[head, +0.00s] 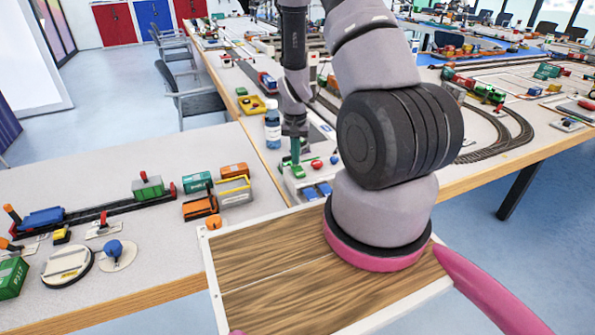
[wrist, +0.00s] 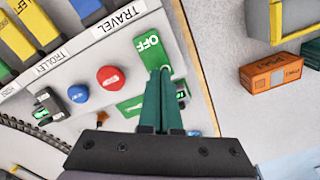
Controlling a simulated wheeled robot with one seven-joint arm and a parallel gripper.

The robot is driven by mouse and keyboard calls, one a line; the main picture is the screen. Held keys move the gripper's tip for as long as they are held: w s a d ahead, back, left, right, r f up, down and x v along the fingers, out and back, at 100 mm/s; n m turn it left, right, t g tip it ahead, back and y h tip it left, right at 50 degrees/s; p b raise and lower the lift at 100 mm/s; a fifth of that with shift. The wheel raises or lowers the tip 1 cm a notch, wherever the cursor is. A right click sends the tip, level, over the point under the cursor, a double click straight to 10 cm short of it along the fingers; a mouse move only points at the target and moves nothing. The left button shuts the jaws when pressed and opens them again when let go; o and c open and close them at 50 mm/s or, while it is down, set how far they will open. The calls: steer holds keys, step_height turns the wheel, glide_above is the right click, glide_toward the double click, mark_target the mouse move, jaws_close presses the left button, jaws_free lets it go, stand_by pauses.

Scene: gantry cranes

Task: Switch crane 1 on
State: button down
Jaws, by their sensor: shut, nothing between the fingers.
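The crane control panel (wrist: 60,85) is a pale box with TROLLEY and TRAVEL labels. On it is a green switch plate (wrist: 147,43) marked OFF; a further green part shows to the left of my fingers, and the middle is hidden behind them. My gripper (wrist: 164,72) is shut and empty, its dark green fingertips over the green plate just by the word OFF. I cannot tell whether they touch it. In the head view my gripper (head: 295,160) points down at the panel (head: 306,194) on the table edge. A red button (wrist: 111,77) and a blue button (wrist: 78,93) sit beside the switch.
An orange container (wrist: 271,73) lies on the table to the right. In the head view a bottle (head: 272,124) stands behind the panel, left of my gripper. Containers (head: 200,207) lie to the left.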

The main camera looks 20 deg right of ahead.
steer(key=shift+f, duration=0.5)
steer(key=shift+r, duration=3.5)
steer(key=s+a+r+t+y, duration=0.1)
steer(key=s+a+r+t, duration=0.1)
steer(key=r, duration=1)
steer(key=s+a+r+t, duration=0.1)
steer(key=a+r+t, duration=0.15)
steer(key=r, duration=0.95)
steer(key=s+a+r+n+t+y, duration=0.1)
steer(key=s+a+r+t, duration=0.1)
steer(key=s+r, duration=1.2)
steer(key=shift+s+a+r+n+t, duration=0.4)
steer(key=shift+s+a, duration=0.1)
steer(key=shift+s, duration=0.45)
